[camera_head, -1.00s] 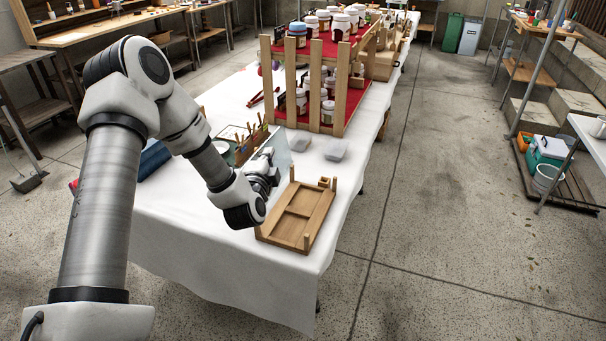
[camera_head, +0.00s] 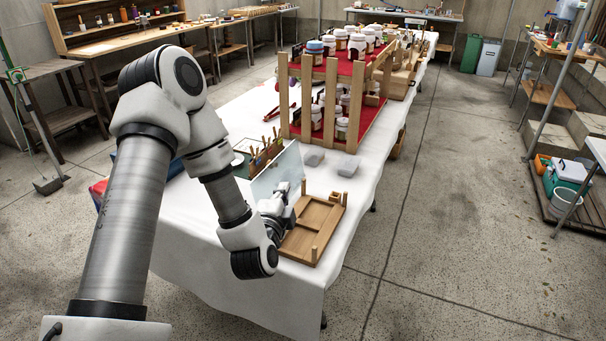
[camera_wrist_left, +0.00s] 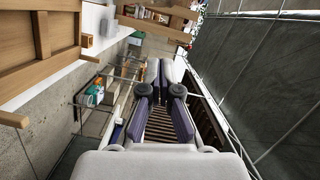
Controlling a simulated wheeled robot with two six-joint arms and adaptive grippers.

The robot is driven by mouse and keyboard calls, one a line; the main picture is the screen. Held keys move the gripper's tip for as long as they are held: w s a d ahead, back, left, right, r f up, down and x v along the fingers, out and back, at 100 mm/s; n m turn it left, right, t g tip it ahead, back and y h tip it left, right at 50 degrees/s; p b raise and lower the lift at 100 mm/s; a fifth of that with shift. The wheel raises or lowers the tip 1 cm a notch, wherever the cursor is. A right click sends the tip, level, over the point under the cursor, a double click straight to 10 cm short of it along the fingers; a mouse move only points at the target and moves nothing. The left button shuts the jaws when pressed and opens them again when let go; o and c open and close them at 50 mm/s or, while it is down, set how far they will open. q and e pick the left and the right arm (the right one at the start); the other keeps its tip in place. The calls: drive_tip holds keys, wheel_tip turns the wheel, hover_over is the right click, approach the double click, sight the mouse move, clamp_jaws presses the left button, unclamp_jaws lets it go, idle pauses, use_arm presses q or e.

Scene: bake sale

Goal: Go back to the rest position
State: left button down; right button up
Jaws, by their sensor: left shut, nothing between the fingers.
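My left arm comes in from the left in the head view and bends down over the near end of the white-clothed table (camera_head: 262,299). Its left gripper (camera_head: 292,190) is shut and empty, beside a wooden frame-like piece with short posts (camera_head: 313,228). From this view I cannot tell its exact height above the cloth. In the left wrist view the two fingers (camera_wrist_left: 160,68) are together with nothing held, and part of the wooden piece shows at upper left (camera_wrist_left: 40,40). My right gripper is not in view.
Behind the gripper stand a clear upright panel (camera_head: 275,174) and a holder of tools (camera_head: 262,152). Farther back is a wooden shelf (camera_head: 332,95) with jars on red cloth. The floor to the right is open.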

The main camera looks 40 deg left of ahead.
use_arm(q)
drive_tip(key=s+d+f+m+g+h+p, duration=0.1)
drive_tip(key=s+d+f+m+g+h, duration=0.2)
drive_tip(key=d+f, duration=0.5)
drive_tip(key=s+d+f+g+h+p, duration=0.25)
drive_tip(key=s+d+f, duration=0.25)
drive_tip(key=f, duration=0.6)
drive_tip(key=s+d+f+n+g, duration=0.2)
drive_tip(key=s+f+n+g, duration=0.1)
drive_tip(key=s, duration=0.3)
drive_tip(key=s+d+f+n+g+h, duration=0.1)
drive_tip(key=s+d+f+n+g, duration=0.1)
drive_tip(key=s+n, duration=0.4)
drive_tip(key=s+d+f+n+g+h, duration=0.1)
drive_tip(key=s+d+f+n+g, duration=0.1)
drive_tip(key=s+f+n+g, duration=0.2)
drive_tip(key=s+g, duration=0.1)
drive_tip(key=s, duration=0.1)
drive_tip(key=shift+s+n, duration=0.3)
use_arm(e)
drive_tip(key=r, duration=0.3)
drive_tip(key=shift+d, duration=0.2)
use_arm(q)
drive_tip(key=shift+a, duration=0.15)
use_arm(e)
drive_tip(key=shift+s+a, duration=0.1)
